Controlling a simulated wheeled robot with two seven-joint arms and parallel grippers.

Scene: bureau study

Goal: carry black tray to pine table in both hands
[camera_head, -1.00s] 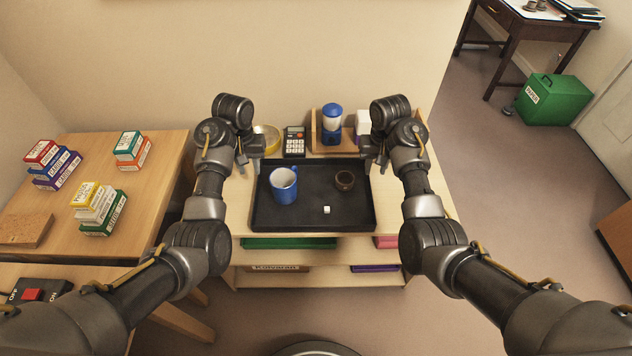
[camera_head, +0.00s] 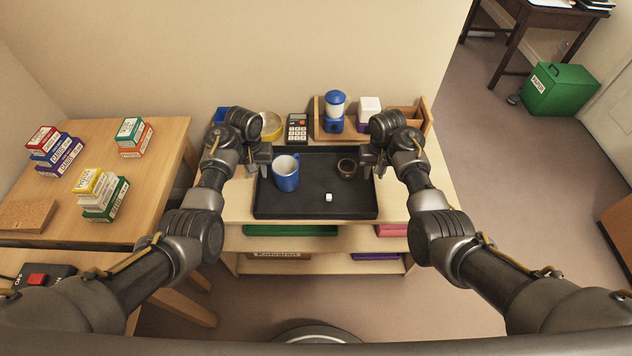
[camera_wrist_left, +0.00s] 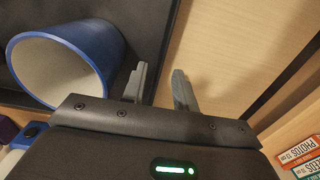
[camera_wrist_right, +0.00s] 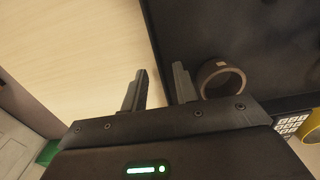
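The black tray (camera_head: 310,185) lies flat on top of a light wooden shelf unit in the head view. Whether either finger touches the rim cannot be told.
A light wooden table (camera_head: 95,225), possibly the pine table, stands left with several stacked boxes (camera_head: 103,195) and a cork-like block (camera_head: 28,215). A calculator (camera_head: 297,128) and a wooden organizer (camera_head: 372,131) stand behind the tray.

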